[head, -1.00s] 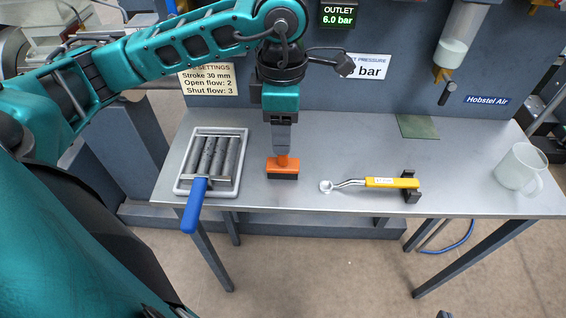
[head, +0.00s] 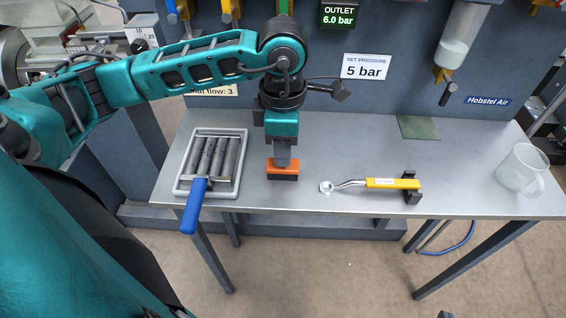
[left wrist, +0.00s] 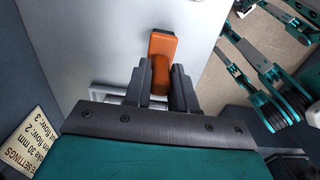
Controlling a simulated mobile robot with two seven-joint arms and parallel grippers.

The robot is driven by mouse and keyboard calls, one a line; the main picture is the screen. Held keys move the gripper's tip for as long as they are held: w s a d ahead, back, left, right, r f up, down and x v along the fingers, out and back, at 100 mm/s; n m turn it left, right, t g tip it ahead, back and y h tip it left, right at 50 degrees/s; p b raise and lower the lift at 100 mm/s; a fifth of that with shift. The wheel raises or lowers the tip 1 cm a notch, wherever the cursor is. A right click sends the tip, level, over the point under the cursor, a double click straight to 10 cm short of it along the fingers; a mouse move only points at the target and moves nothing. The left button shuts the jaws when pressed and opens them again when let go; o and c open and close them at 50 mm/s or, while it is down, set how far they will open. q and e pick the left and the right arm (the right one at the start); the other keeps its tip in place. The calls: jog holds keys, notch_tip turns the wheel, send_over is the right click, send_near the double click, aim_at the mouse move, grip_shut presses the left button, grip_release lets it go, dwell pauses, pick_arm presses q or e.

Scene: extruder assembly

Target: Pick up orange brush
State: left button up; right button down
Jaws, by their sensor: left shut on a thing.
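The orange brush (head: 283,169) has an orange top and a dark lower part, and sits at the table's front middle. My left gripper (head: 282,160) comes straight down over it and is shut on its upper part. In the left wrist view the orange brush (left wrist: 160,62) shows between the two dark fingers of my left gripper (left wrist: 158,78). The brush's underside is hidden, so I cannot tell if it touches the table. My right gripper is not in view.
A grey tray (head: 243,150) with several metal rods and a blue-handled tool (head: 195,205) lies left of the brush. A yellow-handled wrench (head: 392,183) rests on a black holder to the right. A clear mug (head: 521,168) stands at the far right. The table (head: 335,150) between is bare.

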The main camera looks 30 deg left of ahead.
pick_arm(q)
grip_shut()
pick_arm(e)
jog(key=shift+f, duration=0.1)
pick_arm(q)
jog(key=shift+r, duration=0.15)
